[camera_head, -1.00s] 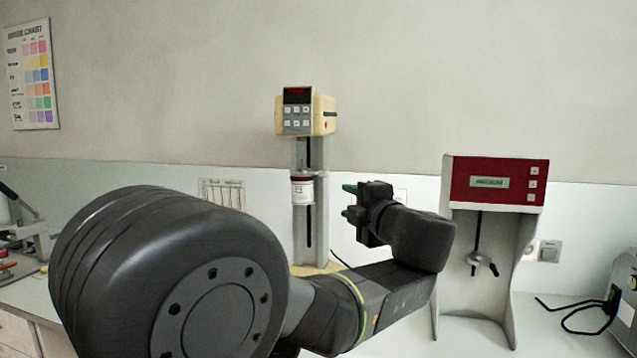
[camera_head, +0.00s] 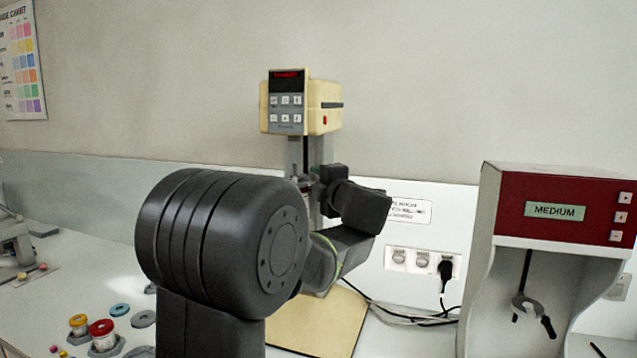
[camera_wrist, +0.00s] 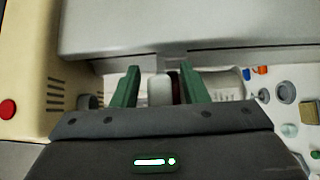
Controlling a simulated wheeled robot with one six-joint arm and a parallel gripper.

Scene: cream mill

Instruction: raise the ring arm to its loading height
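The cream mill's head (camera_head: 292,102), with a red display and buttons, stands on a grey slotted column in the middle of the head view. It fills the left of the wrist view (camera_wrist: 22,70). My gripper (camera_head: 314,172) is at the column below the head, partly hidden by my arm. In the wrist view its green fingers (camera_wrist: 158,76) are apart, with a pale part (camera_wrist: 160,88) and a dark red band between them. A gap shows beside the pale part. A white jar (camera_wrist: 222,84) lies to the right of the fingers. My arm hides most of the ring arm.
A red and grey mixer (camera_head: 568,209) reading MEDIUM stands at the right. Sockets (camera_head: 422,261) and black cables lie between it and the mill's cream base (camera_head: 318,325). Small coloured-lidded jars (camera_head: 101,330) stand on the bench at the lower left.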

